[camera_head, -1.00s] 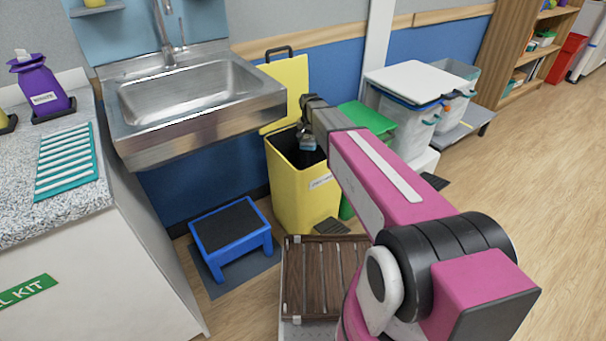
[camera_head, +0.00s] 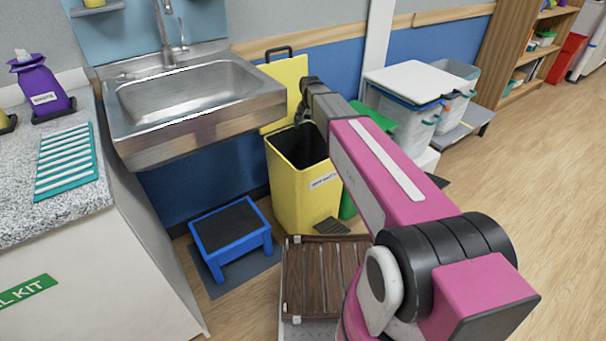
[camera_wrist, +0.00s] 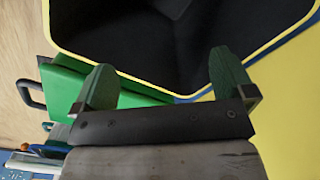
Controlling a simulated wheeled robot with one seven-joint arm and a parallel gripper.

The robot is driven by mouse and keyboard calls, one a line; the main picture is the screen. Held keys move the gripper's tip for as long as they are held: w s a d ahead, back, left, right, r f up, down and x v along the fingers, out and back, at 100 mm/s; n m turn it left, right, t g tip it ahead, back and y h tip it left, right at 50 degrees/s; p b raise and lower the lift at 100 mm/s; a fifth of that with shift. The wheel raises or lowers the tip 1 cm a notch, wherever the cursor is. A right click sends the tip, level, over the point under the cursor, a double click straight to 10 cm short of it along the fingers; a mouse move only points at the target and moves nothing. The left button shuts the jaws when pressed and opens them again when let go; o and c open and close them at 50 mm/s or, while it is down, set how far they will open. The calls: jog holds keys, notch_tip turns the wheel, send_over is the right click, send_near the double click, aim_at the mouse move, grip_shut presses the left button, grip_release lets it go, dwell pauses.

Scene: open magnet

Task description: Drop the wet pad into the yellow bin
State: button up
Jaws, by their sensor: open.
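The yellow bin (camera_head: 300,195) stands below the sink's right end, its yellow lid (camera_head: 287,85) raised behind it. Its dark mouth and yellow rim also show in the wrist view (camera_wrist: 125,75). My gripper (camera_head: 303,118) is above the back part of the bin's mouth. In the wrist view my gripper (camera_wrist: 163,76) has its two green fingers wide apart with nothing between them. I cannot make out the wet pad in either view. A small grey patch shows in the dark interior at the top of the wrist view; I cannot tell what it is.
A green bin (camera_head: 375,117) stands close to the right of the yellow one. A blue step stool (camera_head: 230,238) is at front left. The steel sink (camera_head: 190,100) is left of the bin. White-lidded tubs (camera_head: 405,82) stand further right. Open floor lies at right.

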jog(key=shift+r, duration=1.9)
